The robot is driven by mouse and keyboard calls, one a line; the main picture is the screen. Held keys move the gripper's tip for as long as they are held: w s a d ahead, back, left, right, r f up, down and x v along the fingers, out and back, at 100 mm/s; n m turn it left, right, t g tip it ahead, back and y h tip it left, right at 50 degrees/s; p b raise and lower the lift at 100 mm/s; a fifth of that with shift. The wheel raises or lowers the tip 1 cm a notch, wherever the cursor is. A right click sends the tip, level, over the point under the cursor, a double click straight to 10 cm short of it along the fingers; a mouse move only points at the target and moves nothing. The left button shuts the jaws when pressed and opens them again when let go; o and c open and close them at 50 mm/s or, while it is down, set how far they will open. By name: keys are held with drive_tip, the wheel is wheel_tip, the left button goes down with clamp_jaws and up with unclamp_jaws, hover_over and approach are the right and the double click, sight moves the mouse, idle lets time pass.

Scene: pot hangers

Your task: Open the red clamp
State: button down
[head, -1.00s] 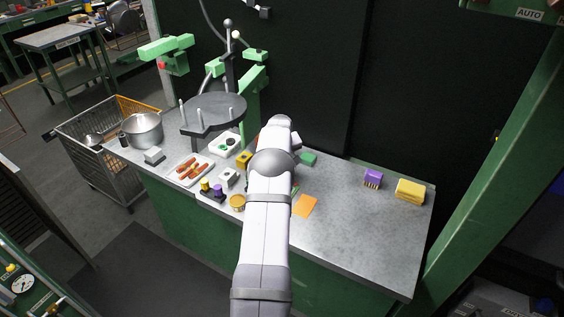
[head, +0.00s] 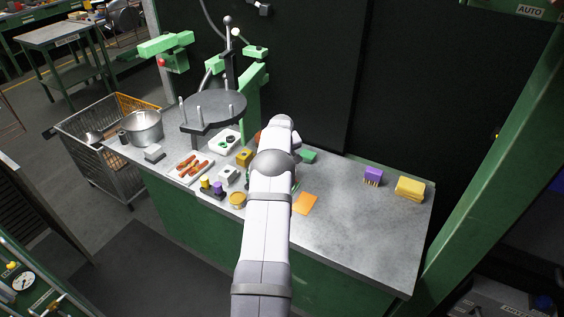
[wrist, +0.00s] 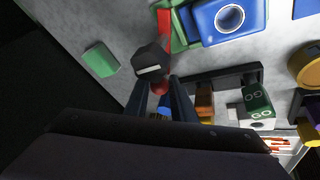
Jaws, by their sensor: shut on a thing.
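In the wrist view my gripper (wrist: 160,92) is low over the worktop, its two dark fingers close around a small part. A red rounded piece (wrist: 160,88) shows between the fingertips, with a dark block-like end (wrist: 152,62) just beyond it. It looks like part of the red clamp, whose red body (wrist: 164,24) shows farther up beside a blue block with a round hole (wrist: 228,17). How these parts join is partly hidden. In the head view my arm covers the gripper and the clamp.
A green block (wrist: 101,59) lies left of the fingers. To the right are a dark-framed holder (wrist: 225,76) and a white block with a green top (wrist: 257,100). In the head view, the table's right side is open up to a purple brush (head: 373,176) and yellow sponges (head: 410,188).

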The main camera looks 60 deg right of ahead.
drive_tip(key=shift+w+a+f+n+b, duration=0.15)
drive_tip(key=shift+a+n+b, duration=0.1)
drive_tip(key=shift+n+b, duration=0.35)
drive_tip(key=shift+a+n+t+y, duration=0.3)
drive_tip(key=shift+n+t, duration=0.1)
drive_tip(key=shift+n, duration=0.1)
drive_tip(key=c, duration=1.5)
unclamp_jaws()
drive_tip(key=shift+c, duration=0.2)
drive_tip(key=b+v, duration=0.3)
drive_tip(key=v, duration=0.4)
drive_tip(key=shift+r, duration=0.25)
